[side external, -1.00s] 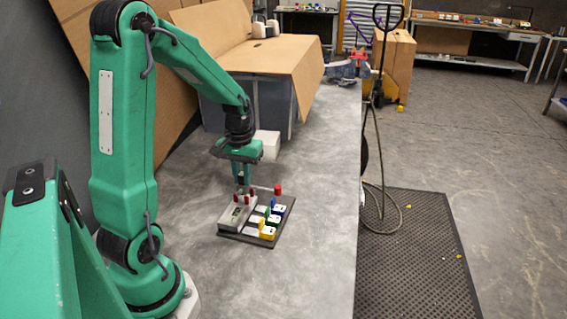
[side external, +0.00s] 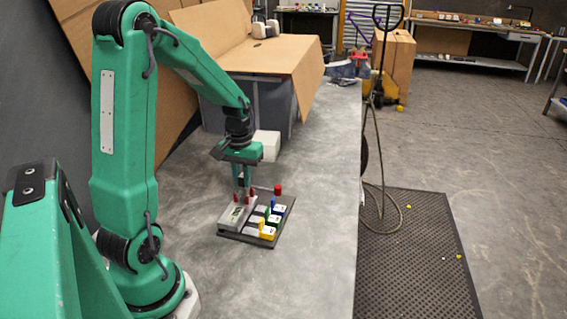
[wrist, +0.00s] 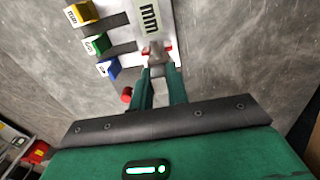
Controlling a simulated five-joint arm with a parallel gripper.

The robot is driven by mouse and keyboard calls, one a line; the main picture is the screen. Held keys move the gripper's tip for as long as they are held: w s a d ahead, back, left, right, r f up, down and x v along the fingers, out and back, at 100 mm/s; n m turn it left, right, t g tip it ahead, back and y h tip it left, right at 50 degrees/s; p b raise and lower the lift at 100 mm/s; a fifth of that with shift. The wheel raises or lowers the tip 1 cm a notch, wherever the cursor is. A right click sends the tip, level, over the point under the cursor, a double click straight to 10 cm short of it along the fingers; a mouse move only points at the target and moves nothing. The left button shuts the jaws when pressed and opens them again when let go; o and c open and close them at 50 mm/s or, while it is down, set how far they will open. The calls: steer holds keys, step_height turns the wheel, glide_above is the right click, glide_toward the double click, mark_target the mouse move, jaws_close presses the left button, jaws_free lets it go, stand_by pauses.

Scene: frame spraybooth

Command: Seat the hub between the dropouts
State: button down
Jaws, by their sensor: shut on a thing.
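My gripper (side external: 242,188) points down over the back of a small dark board (side external: 229,235). In the wrist view its two fingers (wrist: 158,72) are close together on a small, mostly hidden piece, which I cannot clearly identify as the hub. Red tips (wrist: 168,49) show by the fingertips, and red pegs (side external: 237,199) stand there in the side view. A pale grey block with an "mm" label (wrist: 149,18) lies just beyond the fingertips. I cannot make out the dropouts. Whether the held piece touches the block is hidden.
Yellow (side external: 267,233), green (wrist: 97,44) and blue (wrist: 108,68) blocks line one side of the board. A red knob (side external: 278,190) stands at its far corner. A white box (side external: 267,146) and a cardboard-topped bin (side external: 275,105) are behind. The grey bench (side external: 310,240) is clear to the right.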

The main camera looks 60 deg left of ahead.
steer(key=shift+f, duration=0.9)
stand_by(0.8)
steer(key=c, duration=1.3)
jaws_free()
steer(key=shift+r, duration=0.1)
steer(key=shift+r, duration=3.8)
steer(key=shift+d, duration=0.1)
